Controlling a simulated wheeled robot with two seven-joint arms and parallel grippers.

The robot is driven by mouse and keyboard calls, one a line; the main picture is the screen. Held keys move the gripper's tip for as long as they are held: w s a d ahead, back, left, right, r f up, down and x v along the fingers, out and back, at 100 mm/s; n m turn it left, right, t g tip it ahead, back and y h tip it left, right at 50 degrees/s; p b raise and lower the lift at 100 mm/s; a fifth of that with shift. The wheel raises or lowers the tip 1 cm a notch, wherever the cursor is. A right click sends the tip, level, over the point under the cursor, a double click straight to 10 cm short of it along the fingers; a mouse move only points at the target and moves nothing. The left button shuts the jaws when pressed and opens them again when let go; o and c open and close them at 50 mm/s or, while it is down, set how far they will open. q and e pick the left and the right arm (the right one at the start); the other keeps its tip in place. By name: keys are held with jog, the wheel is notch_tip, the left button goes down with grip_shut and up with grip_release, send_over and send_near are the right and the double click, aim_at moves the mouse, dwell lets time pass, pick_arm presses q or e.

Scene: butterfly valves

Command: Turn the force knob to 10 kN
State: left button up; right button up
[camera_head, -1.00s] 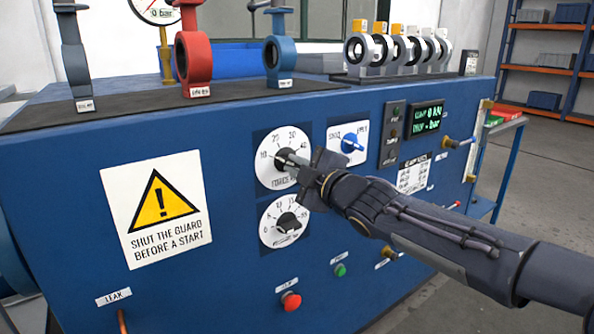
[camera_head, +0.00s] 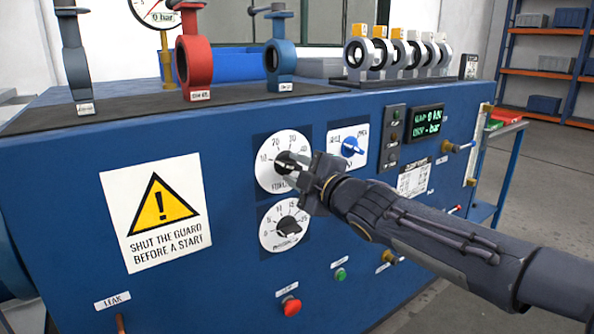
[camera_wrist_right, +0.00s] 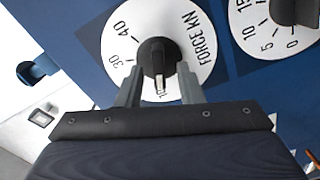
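The force knob (camera_head: 285,162) is a black knob on a round white dial on the blue bench front. In the right wrist view the force knob (camera_wrist_right: 157,60) has a bar whose white-marked end points towards the 10. My right gripper (camera_head: 300,180) is at the dial's lower right in the head view. In the wrist view its two fingers (camera_wrist_right: 160,88) stand apart on either side of the bar's lower end, with gaps beside it. The 20 is not visible there. The green display (camera_head: 426,121) reads 0 kN. My left gripper is not in view.
The pressure knob (camera_head: 289,227) sits just below. A blue selector (camera_head: 352,146) is to the right. A red button (camera_head: 291,305) and a green button (camera_head: 340,274) are lower down. Valves and a row of rings stand on the bench top.

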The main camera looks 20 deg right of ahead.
jog(key=p+v, duration=0.3)
jog(key=v, duration=0.5)
dwell(0.4)
